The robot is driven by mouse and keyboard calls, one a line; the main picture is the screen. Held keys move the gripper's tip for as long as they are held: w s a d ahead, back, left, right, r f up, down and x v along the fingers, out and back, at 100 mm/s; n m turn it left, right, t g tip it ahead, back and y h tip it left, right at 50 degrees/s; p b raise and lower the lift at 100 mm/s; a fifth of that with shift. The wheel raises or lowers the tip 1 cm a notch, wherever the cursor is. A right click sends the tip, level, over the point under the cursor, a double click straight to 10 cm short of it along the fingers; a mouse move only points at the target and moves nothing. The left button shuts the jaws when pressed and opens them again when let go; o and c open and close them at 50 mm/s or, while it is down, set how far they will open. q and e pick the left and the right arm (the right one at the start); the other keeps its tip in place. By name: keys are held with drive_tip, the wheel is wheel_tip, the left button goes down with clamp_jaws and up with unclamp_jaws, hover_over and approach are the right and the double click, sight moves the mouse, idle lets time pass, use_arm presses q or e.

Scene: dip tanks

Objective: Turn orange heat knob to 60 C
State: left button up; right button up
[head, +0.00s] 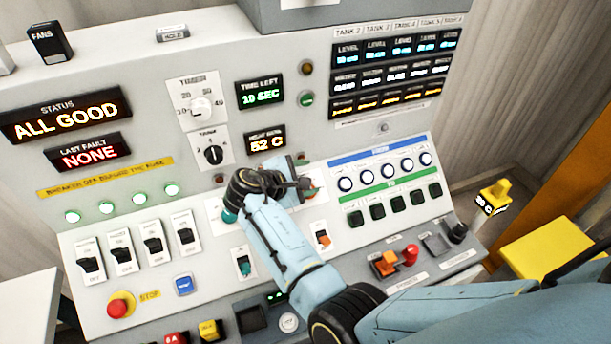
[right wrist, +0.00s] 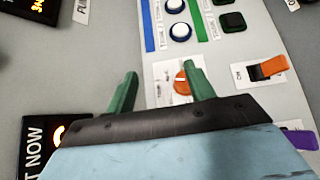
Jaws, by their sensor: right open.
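The orange heat knob (right wrist: 181,84) sits on a white dial plate (right wrist: 160,92) in the right wrist view. It lies between the two green fingers, close to the right finger, which partly hides it. My right gripper (right wrist: 161,84) is open, with nothing held. I cannot tell whether a finger touches the knob. In the head view my right gripper (head: 302,180) is over the middle of the panel, and its body and arm hide most of the knob. A display there (head: 265,142) reads 52 C in orange. My left gripper is not in view.
An orange rocker switch (right wrist: 268,70) is right of the knob in the wrist view. Blue-ringed buttons (head: 385,172) and dark green buttons (head: 392,204) are right of my gripper in the head view. A black timer-side knob (head: 213,154) and several black switches (head: 122,252) are to the left.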

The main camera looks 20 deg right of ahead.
wheel_tip(320, 180, up, 5)
drive_tip(key=p, duration=0.4)
drive_tip(key=shift+f, duration=0.1)
drive_tip(key=shift+d+f, duration=0.1)
drive_tip(key=shift+f, duration=0.05)
drive_tip(key=s+d+f+n+t+h+b, duration=0.1)
drive_tip(key=s+d+f+n+t+b, duration=0.1)
drive_tip(key=d+f+n+t+b, duration=0.3)
drive_tip(key=n+t+y+b, duration=0.75)
drive_tip(key=n+y, duration=0.35)
drive_tip(key=n, duration=0.6)
approach(312, 197)
drive_tip(key=shift+t, duration=0.45)
drive_tip(key=w, duration=0.3)
drive_tip(key=w+p, duration=0.1)
drive_tip(key=w, duration=0.2)
drive_tip(key=w+d, duration=0.1)
drive_tip(key=w, duration=0.2)
drive_tip(key=shift+w+f+p, duration=0.1)
drive_tip(key=shift+f+p, duration=0.2)
drive_tip(key=shift+f, duration=0.05)
